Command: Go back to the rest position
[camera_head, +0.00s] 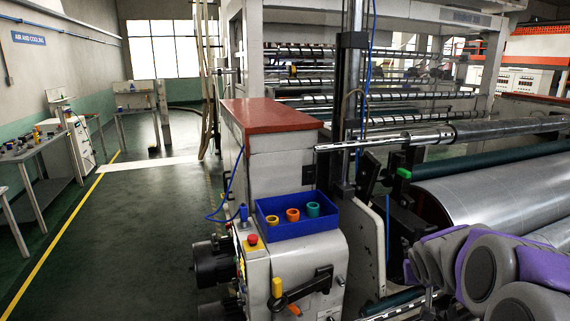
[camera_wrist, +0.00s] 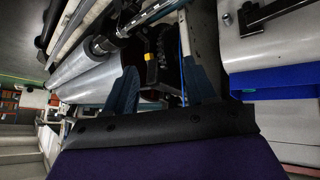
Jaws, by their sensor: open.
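My gripper (camera_wrist: 160,65) shows in the wrist view with its two blue-grey fingers spread apart. I see nothing held between them; dark machine parts and a small yellow piece (camera_wrist: 152,74) lie beyond. In the head view my purple and grey arm (camera_head: 490,270) is folded at the lower right, in front of the film winder. The gripper's fingers cannot be made out there.
A blue bin (camera_head: 300,231) on the machine holds yellow (camera_head: 271,221), orange (camera_head: 292,215) and teal (camera_head: 312,209) rings. It also shows in the wrist view (camera_wrist: 275,83). A large silver roller (camera_head: 500,190) lies right. The left aisle floor (camera_head: 120,230) is clear.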

